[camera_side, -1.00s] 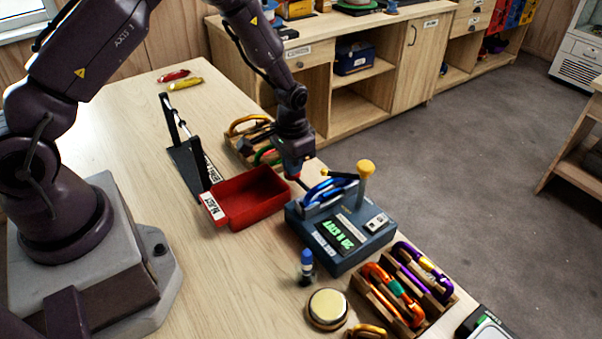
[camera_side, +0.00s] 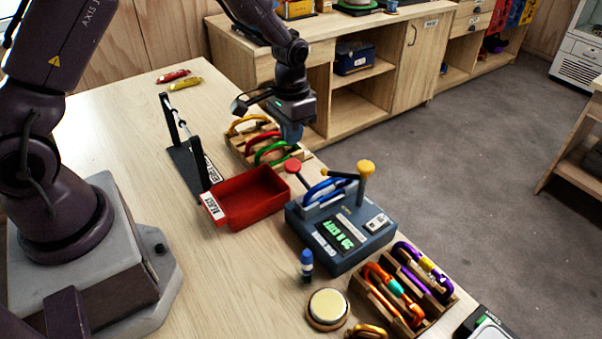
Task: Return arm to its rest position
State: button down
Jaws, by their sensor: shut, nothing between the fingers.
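My gripper (camera_side: 292,134) hangs in the air above the back wooden rack, up and left of the blue-grey tester. It points down, and its fingers are small and dark in this view, shut with nothing held. The tester (camera_side: 341,232) stands on the table with a lit green display. A blue carabiner (camera_side: 322,190) sits on its top, between a red-knobbed lever (camera_side: 293,167) and a yellow-knobbed lever (camera_side: 365,168). The gripper is apart from all of these.
A red bin (camera_side: 249,199) and a black stand (camera_side: 186,165) lie left of the tester. The back rack (camera_side: 240,145) holds several carabiners. The front rack (camera_side: 404,316) holds orange and purple ones. A blue-capped bottle (camera_side: 306,262) and a round disc (camera_side: 327,307) are nearby.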

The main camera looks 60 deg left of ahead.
jog(key=shift+s+f, duration=0.1)
jog(key=shift+s, duration=0.25)
jog(key=s+d+r+t, duration=0.2)
jog(key=s+r, duration=0.8)
jog(key=r, duration=0.1)
jog(key=s+d+r+t, duration=0.2)
jog(key=s+r+t, duration=0.1)
jog(key=s+r, duration=0.7)
notch_tip(320, 180, up, 3)
jog(key=shift+s+d+f+t, duration=0.2)
jog(key=shift+s+d+t, duration=0.05)
jog(key=shift+s+t, duration=0.1)
